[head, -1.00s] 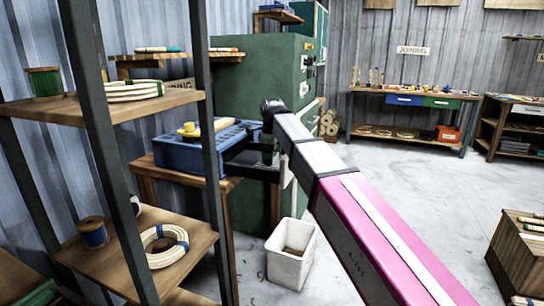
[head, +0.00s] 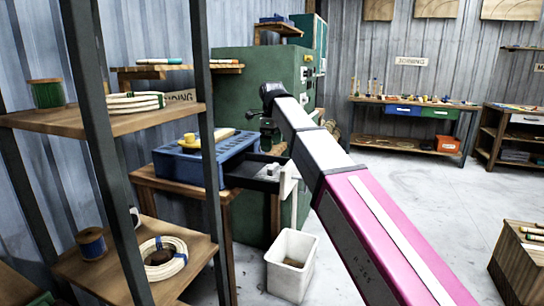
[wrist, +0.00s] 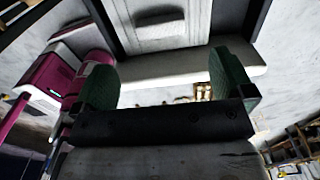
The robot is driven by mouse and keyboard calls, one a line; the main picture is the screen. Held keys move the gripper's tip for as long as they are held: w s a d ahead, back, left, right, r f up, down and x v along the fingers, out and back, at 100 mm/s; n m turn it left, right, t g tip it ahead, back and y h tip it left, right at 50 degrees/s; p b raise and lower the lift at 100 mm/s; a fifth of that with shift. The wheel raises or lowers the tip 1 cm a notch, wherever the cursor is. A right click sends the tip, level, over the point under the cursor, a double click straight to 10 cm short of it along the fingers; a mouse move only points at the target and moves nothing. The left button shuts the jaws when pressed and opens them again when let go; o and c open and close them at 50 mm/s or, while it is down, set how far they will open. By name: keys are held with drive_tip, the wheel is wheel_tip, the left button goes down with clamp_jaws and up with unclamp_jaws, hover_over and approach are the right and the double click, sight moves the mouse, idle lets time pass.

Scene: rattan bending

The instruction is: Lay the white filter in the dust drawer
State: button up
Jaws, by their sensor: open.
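The dust drawer (head: 252,176) is pulled out from the blue machine (head: 204,158) and has dark side walls and a white front piece (head: 288,180). In the wrist view, a pale flat panel (wrist: 195,22) with a raised bar on it lies between the dark drawer walls (wrist: 258,22). It looks like the white filter, though the picture crops its far end. My gripper (head: 268,147) is above the drawer. Its green fingers (wrist: 165,83) are spread apart, with nothing between them.
A white bin (head: 291,266) stands on the floor under the drawer. A dark-framed shelf (head: 105,120) with coils and spools stands close at the left. A green cabinet (head: 235,85) stands behind the machine. The floor at the right is mostly clear.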

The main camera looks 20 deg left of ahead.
drive_tip(key=shift+r, duration=1.35)
